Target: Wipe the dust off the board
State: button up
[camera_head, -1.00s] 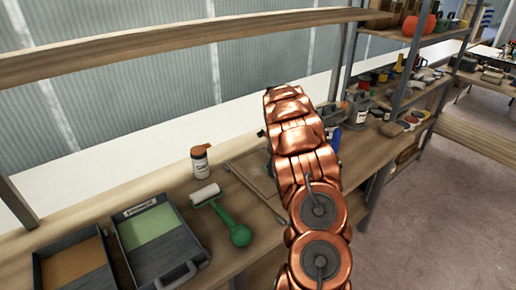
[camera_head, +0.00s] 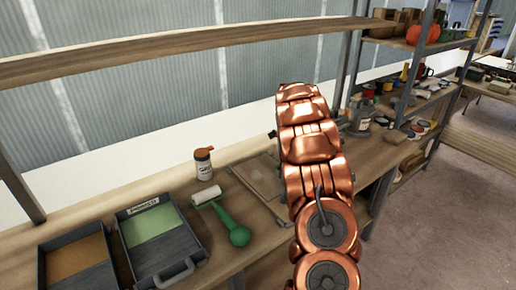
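A light wooden board (camera_head: 262,178) lies on the workbench (camera_head: 85,214), to the right of the paint roller and partly behind my copper-coloured arm. Greyish patches show on its visible part, but I cannot tell how far they spread. My arm rises from the lower right and covers the board's right side. My gripper is hidden behind the arm links, so its fingers and anything in them do not show.
A green-handled paint roller (camera_head: 235,232), an orange-capped bottle (camera_head: 203,163), a green paint tray (camera_head: 190,246) and a brown-filled tray (camera_head: 109,274) stand left of the board. A grey shelf post (camera_head: 350,72) rises behind my arm. Shelves (camera_head: 420,40) with several items stand at right.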

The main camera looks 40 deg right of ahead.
jog(key=shift+r+p, duration=0.3)
jog(key=shift+r, duration=1.65)
